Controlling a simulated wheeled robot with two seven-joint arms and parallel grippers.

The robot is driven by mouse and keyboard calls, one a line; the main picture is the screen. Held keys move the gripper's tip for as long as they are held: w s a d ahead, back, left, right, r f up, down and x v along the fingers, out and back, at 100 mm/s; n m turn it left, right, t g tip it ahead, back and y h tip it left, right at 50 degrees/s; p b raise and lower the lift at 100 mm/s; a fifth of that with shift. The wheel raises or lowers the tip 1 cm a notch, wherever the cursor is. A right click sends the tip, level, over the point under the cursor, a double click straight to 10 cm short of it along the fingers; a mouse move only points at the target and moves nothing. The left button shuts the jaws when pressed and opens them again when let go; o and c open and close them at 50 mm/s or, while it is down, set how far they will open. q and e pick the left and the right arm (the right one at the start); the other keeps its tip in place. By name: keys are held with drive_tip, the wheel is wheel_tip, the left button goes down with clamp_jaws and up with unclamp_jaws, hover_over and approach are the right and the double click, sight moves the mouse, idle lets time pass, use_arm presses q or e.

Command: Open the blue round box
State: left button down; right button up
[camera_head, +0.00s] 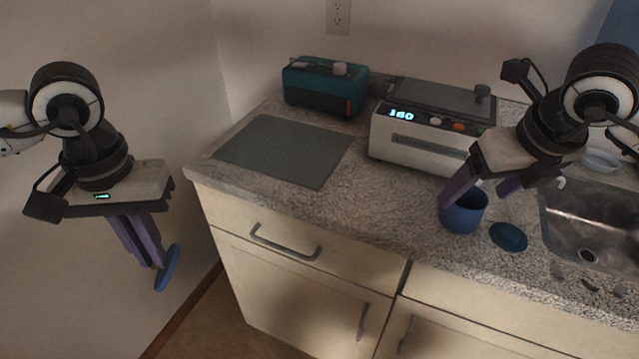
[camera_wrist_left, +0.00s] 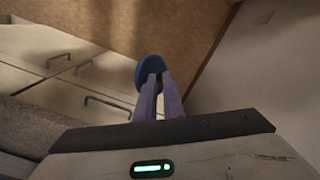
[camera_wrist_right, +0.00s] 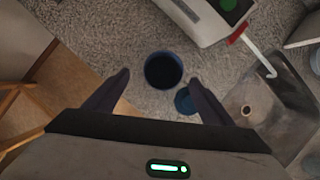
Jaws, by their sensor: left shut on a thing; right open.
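The blue round box (camera_head: 462,215) stands upright on the granite counter. Its top is open and its dark inside shows in the right wrist view (camera_wrist_right: 163,71). My right gripper (camera_head: 478,192) is open above the box, its fingers spread to either side of the rim; I cannot tell whether they touch it. A flat blue disc (camera_head: 508,237) lies on the counter just right of the box. My left gripper (camera_head: 157,262) is shut on another blue disc (camera_head: 168,270), held on edge in the air left of the counter. It also shows in the left wrist view (camera_wrist_left: 150,66).
The sink (camera_head: 590,225) lies right of the box. A white device with a lit display (camera_head: 420,140) stands behind it. A teal appliance (camera_head: 325,88) is at the back left. A grey mat (camera_head: 285,150) lies flat. The counter between mat and box is clear.

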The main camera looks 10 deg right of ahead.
sight(464, 203)
drive_tip(key=x, duration=0.3)
drive_tip(key=p+x, duration=0.1)
drive_tip(key=x, duration=0.2)
drive_tip(key=shift+w+d+f, duration=0.2)
drive_tip(key=shift+w+f, duration=0.05)
drive_tip(key=shift+r, duration=0.1)
drive_tip(key=c, duration=1.2)
